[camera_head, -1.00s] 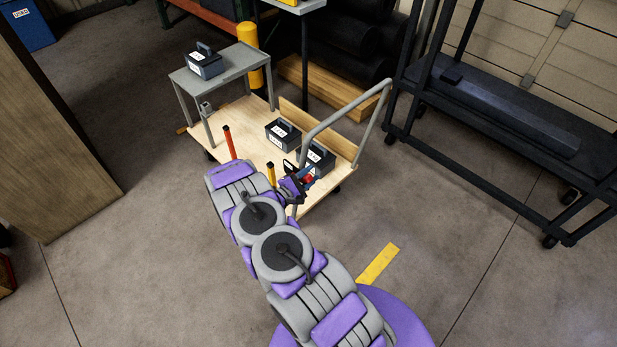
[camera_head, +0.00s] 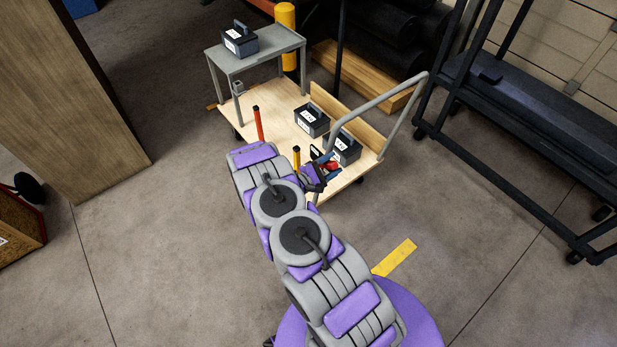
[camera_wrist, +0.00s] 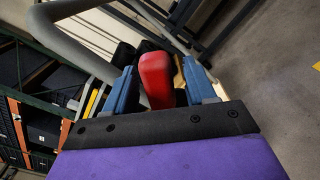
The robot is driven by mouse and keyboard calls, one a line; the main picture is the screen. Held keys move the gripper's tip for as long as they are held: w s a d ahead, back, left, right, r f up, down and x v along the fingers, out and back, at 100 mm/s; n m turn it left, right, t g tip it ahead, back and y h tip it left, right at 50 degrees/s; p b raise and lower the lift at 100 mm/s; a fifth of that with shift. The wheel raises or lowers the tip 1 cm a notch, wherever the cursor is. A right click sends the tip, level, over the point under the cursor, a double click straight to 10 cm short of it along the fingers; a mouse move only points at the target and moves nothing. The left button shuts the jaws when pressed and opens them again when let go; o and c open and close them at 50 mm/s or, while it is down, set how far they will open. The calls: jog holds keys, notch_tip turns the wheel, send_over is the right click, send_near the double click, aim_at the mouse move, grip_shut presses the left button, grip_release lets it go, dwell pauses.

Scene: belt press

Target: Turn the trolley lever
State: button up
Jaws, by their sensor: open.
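The trolley (camera_head: 277,103) has a pale wooden deck and a grey tube push handle (camera_head: 386,92) at its right end. A red lever grip (camera_head: 332,167) is by the foot of that handle. In the wrist view the red grip (camera_wrist: 157,80) stands between my two blue fingers. My gripper (camera_head: 326,164) is open around it, with a visible gap on the right side; contact on the left cannot be told. The lever's lower part is hidden behind my gripper. My gripper also shows in the wrist view (camera_wrist: 160,88).
Two black boxes (camera_head: 311,120) lie on the deck near the push handle. An orange-red post (camera_head: 257,124) and a yellow post (camera_head: 296,157) rise at the near edge. A grey side table (camera_head: 262,48) carries another box. A dark rack (camera_head: 530,115) stands right. Front floor is clear.

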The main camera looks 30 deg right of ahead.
jog(key=s+a+p, duration=0.1)
jog(key=a, duration=1.5)
jog(key=shift+p, duration=0.35)
